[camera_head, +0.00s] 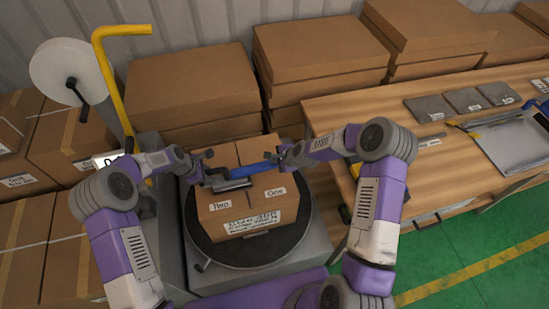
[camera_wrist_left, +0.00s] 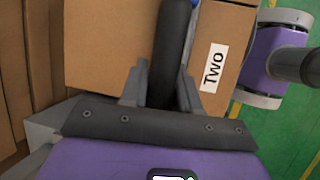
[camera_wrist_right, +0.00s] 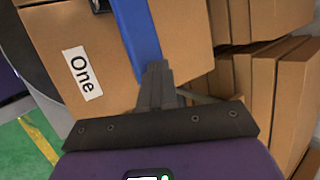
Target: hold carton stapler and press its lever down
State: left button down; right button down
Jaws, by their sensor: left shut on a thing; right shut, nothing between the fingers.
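The carton stapler (camera_head: 236,183) is over the top of a brown carton (camera_head: 245,218), with a blue lever (camera_head: 257,167) reaching to the right. My left gripper (camera_head: 205,168) is at the stapler's left end. In the left wrist view its fingers (camera_wrist_left: 160,88) are shut around a black handle (camera_wrist_left: 174,40). My right gripper (camera_head: 284,158) is at the right end of the blue lever. In the right wrist view its closed fingers (camera_wrist_right: 155,85) overlap the end of the blue lever (camera_wrist_right: 136,28); I cannot tell if they touch. The stapler's underside is hidden.
The carton, labelled "Two" and "One", stands on a round black turntable (camera_head: 293,240). A yellow bent pole (camera_head: 108,75) and a white roll (camera_head: 70,70) stand at left. Carton stacks (camera_head: 320,50) are behind. A wooden table (camera_head: 400,150) with grey plates is at right.

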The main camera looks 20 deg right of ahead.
pick_arm(q)
jog(key=shift+w+a, duration=0.1)
jog(key=shift+a, duration=0.15)
pick_arm(e)
jog(key=shift+w+r, duration=0.1)
jog(key=shift+r, duration=1.85)
pick_arm(q)
jog(key=shift+d, duration=0.1)
pick_arm(e)
jog(key=shift+a+r, duration=0.15)
jog(key=shift+r, duration=0.15)
jog(key=shift+a, duration=0.15)
pick_arm(q)
jog(key=shift+d, duration=0.15)
pick_arm(e)
jog(key=shift+a+r, duration=0.2)
jog(key=shift+r, duration=0.6)
jog(key=shift+a+r, duration=0.25)
jog(key=shift+r, duration=0.6)
jog(key=shift+a+r, duration=0.2)
jog(key=shift+r, duration=0.6)
